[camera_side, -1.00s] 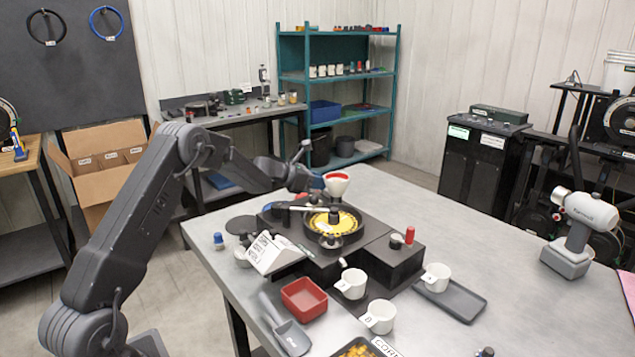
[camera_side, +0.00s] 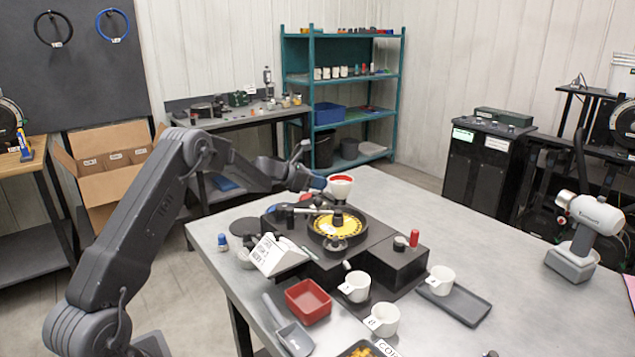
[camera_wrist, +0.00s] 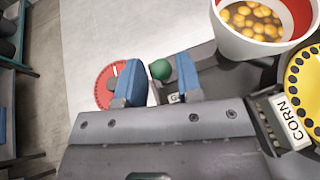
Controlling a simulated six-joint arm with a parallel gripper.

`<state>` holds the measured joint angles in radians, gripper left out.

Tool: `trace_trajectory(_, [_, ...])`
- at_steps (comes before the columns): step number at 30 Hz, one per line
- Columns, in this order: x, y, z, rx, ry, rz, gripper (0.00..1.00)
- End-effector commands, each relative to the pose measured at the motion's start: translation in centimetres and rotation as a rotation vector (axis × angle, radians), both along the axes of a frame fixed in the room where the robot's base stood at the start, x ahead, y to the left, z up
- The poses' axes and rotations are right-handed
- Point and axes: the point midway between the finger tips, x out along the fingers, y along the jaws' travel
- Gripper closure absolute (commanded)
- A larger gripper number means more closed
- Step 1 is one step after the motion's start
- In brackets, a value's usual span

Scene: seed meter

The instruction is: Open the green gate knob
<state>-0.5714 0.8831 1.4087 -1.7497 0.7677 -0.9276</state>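The green gate knob (camera_wrist: 160,69) is a small round ball in the wrist view. It sits at the end of a dark block with a partly hidden label starting with G (camera_wrist: 175,97). My gripper (camera_wrist: 158,82) is open, with its blue-tipped fingers on either side of the knob. The knob shows in the gap, nearer the right finger; I cannot tell whether that finger touches it. In the side view my gripper (camera_side: 314,183) is at the far side of the black seed meter (camera_side: 385,262), beside the hopper. The knob is hidden there.
A white hopper with a red inside (camera_side: 341,184) holds yellow seeds and stands close right of my fingers. The yellow seed disc (camera_side: 345,228) is on the meter. A red dial (camera_wrist: 104,88) lies left of my left finger. White cups (camera_side: 355,286) stand in front.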

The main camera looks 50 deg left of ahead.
Motion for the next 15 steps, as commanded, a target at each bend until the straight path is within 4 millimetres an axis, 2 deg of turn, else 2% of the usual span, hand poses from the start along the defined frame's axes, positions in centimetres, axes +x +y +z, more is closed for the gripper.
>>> trace_trajectory(8, [-0.6,0.2,0.3,0.001,0.0,0.002,0.67])
trace_trajectory(11, [-1.9,0.6,0.9,0.001,0.001,0.002,0.67])
trace_trajectory(15, [-4.6,1.3,2.1,0.001,0.0,0.004,0.67])
